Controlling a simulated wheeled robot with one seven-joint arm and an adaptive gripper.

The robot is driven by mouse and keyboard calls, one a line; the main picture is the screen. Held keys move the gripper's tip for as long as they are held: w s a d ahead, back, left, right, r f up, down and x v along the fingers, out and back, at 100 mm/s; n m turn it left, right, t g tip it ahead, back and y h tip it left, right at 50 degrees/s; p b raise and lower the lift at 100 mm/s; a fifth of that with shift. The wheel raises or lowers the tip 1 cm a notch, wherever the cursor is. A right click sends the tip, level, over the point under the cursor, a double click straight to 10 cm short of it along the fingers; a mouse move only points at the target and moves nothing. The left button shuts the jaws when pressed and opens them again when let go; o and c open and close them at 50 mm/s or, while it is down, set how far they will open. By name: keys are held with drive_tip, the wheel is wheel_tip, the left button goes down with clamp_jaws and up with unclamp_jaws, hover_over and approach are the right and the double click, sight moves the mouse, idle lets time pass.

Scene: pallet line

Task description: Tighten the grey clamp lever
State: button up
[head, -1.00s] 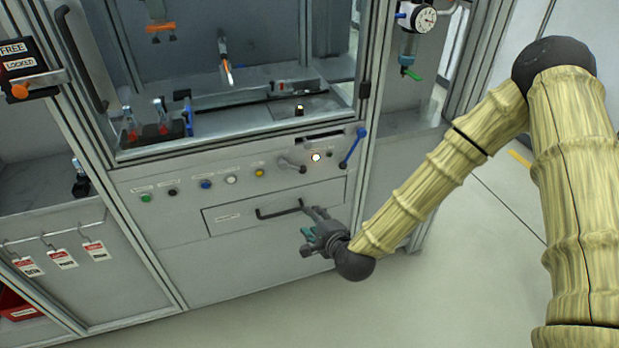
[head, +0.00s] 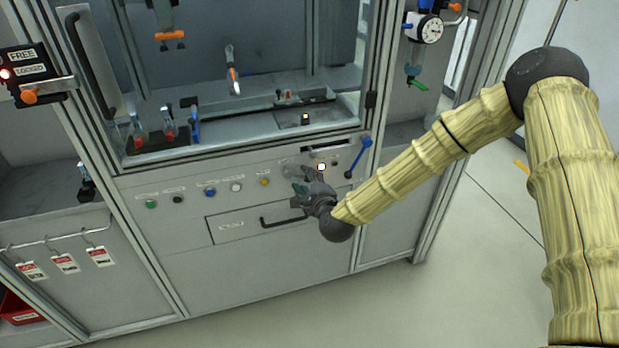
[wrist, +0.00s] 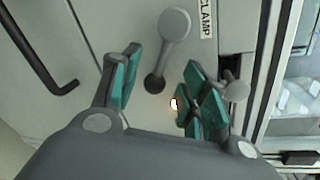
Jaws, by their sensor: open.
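My gripper (wrist: 157,83) is open, with teal-padded fingers on either side of the lever's lower part. I cannot tell whether a finger touches it. In the head view my gripper (head: 302,183) is in front of the control panel and hides most of the lever.
A lit white button (wrist: 174,103) is between the fingers. A small grey knob (wrist: 236,91) is by the right finger. A black drawer handle (head: 283,220) is below the panel, and a blue lever (head: 358,157) stands to the right.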

drive_tip(key=shift+x, duration=0.95)
